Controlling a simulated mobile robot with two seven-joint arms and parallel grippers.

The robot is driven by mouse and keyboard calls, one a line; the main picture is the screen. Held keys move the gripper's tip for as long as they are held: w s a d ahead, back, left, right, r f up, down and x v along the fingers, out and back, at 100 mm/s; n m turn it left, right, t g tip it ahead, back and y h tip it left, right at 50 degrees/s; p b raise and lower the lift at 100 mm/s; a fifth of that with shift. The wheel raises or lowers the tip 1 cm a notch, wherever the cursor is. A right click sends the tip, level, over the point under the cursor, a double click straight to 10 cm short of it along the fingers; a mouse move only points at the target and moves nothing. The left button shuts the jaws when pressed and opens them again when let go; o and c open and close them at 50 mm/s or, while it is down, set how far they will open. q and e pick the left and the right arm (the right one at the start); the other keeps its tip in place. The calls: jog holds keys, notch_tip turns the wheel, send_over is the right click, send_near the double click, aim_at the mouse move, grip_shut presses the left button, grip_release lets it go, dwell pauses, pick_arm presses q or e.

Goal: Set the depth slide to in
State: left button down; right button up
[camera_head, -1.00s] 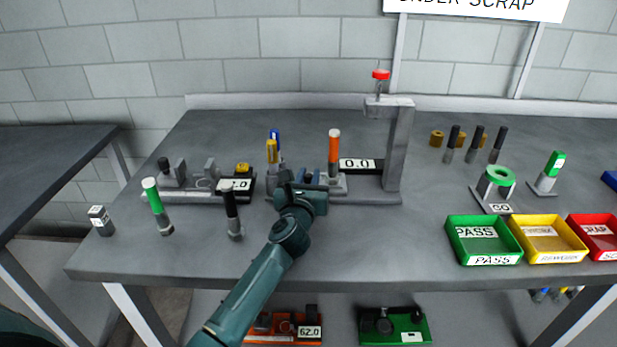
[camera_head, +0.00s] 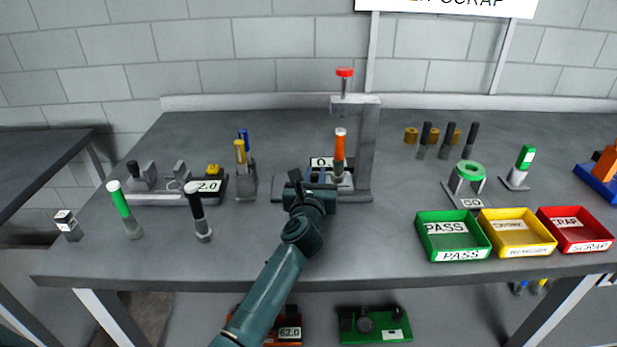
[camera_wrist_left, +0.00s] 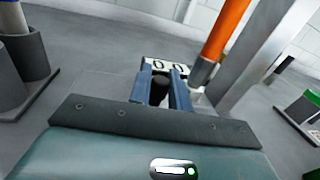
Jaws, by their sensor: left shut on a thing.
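The depth slide appears to be the grey carriage (camera_head: 345,184) on the gauge stand, near its column, with an orange-handled upright part (camera_head: 340,150) on it. In the left wrist view, a black knob (camera_wrist_left: 158,90) sits between my blue fingers, and the orange part (camera_wrist_left: 225,35) stands just right of them. My left gripper (camera_head: 318,178) is shut on that knob, which it hides in the head view. It also shows in the left wrist view (camera_wrist_left: 160,95). The display (camera_head: 320,162) is partly covered in the head view; in the wrist view it reads zeros.
The stand's column (camera_head: 366,150) rises right of the gripper, with a red knob (camera_head: 344,72) on top. A pen holder (camera_head: 245,180) stands to the left. Green (camera_head: 455,257), yellow (camera_head: 520,251) and red (camera_head: 577,247) trays lie right.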

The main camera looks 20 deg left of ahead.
pick_arm(q)
jog(key=shift+d, duration=0.3)
jog(key=c, duration=1.3)
grip_release()
jog(key=shift+d, duration=0.1)
jog(key=shift+c, duration=0.2)
